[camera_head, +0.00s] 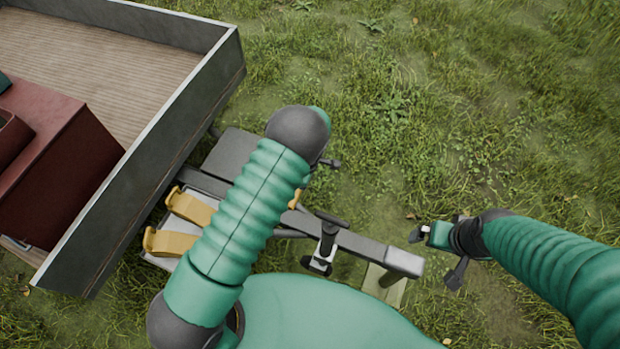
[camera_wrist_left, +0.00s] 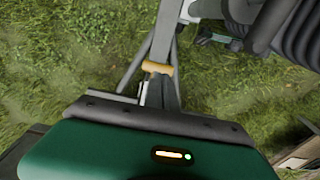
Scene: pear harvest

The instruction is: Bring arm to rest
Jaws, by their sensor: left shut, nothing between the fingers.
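My left arm (camera_head: 245,210) crosses the middle of the head view, its green ribbed sleeve rising to a dark rounded joint at the top. Its gripper is hidden under the arm there. In the left wrist view, the green body of my left gripper (camera_wrist_left: 160,112) fills the bottom, with a dark edge in front. It is shut and empty, over the grass and the trailer's drawbar (camera_wrist_left: 165,35). My right arm comes in from the right, with its gripper (camera_head: 430,240) beside the drawbar's end. Its fingers are too small to judge.
A grey-walled trailer (camera_head: 165,150) stands at upper left with a dark red box (camera_head: 60,165) on its wooden floor. Yellow clamps (camera_head: 190,208) and a jack (camera_head: 325,245) lie close to my left arm. Open grass (camera_head: 470,110) is at upper right.

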